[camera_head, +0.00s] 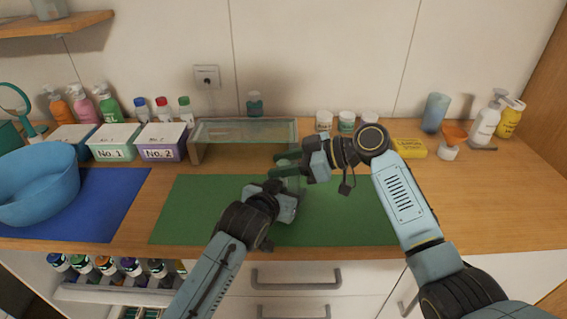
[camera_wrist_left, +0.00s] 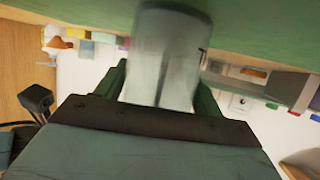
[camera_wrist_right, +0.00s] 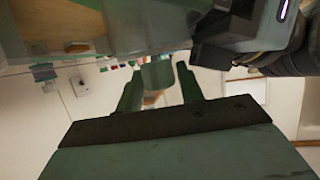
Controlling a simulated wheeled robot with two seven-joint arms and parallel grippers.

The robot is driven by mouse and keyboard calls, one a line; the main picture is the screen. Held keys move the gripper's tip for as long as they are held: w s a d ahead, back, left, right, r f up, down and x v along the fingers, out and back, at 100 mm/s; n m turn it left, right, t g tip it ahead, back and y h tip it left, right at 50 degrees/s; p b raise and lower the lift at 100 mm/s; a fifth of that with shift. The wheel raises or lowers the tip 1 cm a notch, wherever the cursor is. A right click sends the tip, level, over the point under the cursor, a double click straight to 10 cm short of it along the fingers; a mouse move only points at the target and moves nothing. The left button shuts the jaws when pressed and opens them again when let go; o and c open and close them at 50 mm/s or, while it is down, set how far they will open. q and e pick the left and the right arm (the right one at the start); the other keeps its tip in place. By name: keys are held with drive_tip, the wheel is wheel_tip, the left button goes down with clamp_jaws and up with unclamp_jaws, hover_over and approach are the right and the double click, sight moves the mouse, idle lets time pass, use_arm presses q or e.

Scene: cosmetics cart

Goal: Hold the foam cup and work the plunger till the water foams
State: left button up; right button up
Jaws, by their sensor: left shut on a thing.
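The clear foam cup (camera_head: 291,184) stands over the green mat (camera_head: 200,215), partly hidden by my grippers. My left gripper (camera_head: 287,196) is shut on the cup, which fills the space between its fingers in the left wrist view (camera_wrist_left: 165,55). My right gripper (camera_head: 304,168) is above the cup at its upper right. A green piece (camera_wrist_right: 157,73), seemingly the plunger's top, shows between its separated fingers in the right wrist view. Whether they touch it is unclear. I cannot make out water or foam.
A glass-topped stand (camera_head: 245,131) is just behind the cup. Boxes No. 1 (camera_head: 114,152) and No. 2 (camera_head: 160,154) and a blue basin (camera_head: 38,188) are at left. White jars (camera_head: 346,121), a yellow box (camera_head: 409,148) and bottles (camera_head: 485,122) are at back right.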

sight(284, 163)
clamp_jaws()
drive_tip(key=shift+r, duration=2.7)
unclamp_jaws()
drive_tip(key=shift+d, duration=0.1)
drive_tip(key=v, duration=1.2)
